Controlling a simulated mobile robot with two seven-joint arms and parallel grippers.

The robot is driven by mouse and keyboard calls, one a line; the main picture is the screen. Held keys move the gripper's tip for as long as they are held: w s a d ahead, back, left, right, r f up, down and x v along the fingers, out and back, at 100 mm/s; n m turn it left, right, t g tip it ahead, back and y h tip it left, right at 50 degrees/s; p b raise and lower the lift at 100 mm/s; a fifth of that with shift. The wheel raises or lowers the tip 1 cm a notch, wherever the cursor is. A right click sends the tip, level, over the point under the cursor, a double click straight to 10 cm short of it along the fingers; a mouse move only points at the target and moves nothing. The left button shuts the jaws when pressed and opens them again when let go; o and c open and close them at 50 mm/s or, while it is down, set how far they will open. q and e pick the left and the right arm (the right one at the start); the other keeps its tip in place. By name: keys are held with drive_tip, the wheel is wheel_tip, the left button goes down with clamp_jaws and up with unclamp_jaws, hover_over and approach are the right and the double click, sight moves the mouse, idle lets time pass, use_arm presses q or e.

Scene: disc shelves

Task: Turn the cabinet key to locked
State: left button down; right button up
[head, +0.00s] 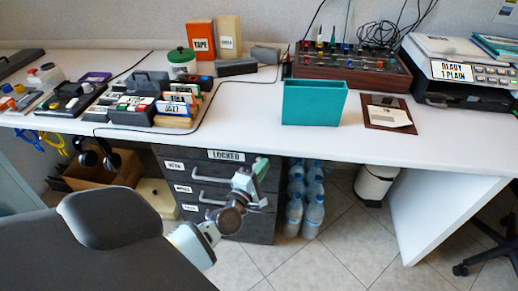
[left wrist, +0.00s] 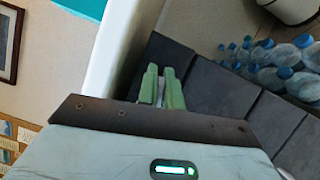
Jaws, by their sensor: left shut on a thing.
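The dark grey drawer cabinet (head: 232,225) stands under the white desk, with a label reading "LOCKED" (head: 227,155) at its top edge. My left gripper (head: 260,167) is at the cabinet's upper right corner. In the left wrist view its two green fingers (left wrist: 161,88) are close together against the dark cabinet face (left wrist: 222,95). They are shut on the key, which the fingers mostly hide. I cannot tell the key's angle. My right gripper is not in view.
The desk edge (head: 330,154) runs just above the gripper. Drawer handles (head: 210,180) stick out left of it. Water bottles (head: 305,200) stand right of the cabinet, then a white bin (head: 375,184). A teal holder (head: 313,103) stands on the desk above.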

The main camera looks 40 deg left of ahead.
use_arm(q)
drive_tip(key=shift+r+m+p, duration=0.1)
drive_tip(key=shift+m+p, duration=0.5)
drive_tip(key=shift+p, duration=0.2)
drive_tip(key=shift+g, duration=0.3)
drive_tip(key=shift+f+m+p, duration=0.2)
drive_tip(key=shift+m+p, duration=0.3)
drive_tip(key=shift+p, duration=0.2)
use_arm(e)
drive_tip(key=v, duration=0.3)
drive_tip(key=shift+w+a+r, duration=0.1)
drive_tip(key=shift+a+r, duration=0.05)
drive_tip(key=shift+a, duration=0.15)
use_arm(q)
drive_tip(key=shift+f, duration=0.1)
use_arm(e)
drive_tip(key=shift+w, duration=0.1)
use_arm(q)
drive_tip(key=c, duration=1.6)
unclamp_jaws()
drive_tip(key=shift+o, duration=0.2)
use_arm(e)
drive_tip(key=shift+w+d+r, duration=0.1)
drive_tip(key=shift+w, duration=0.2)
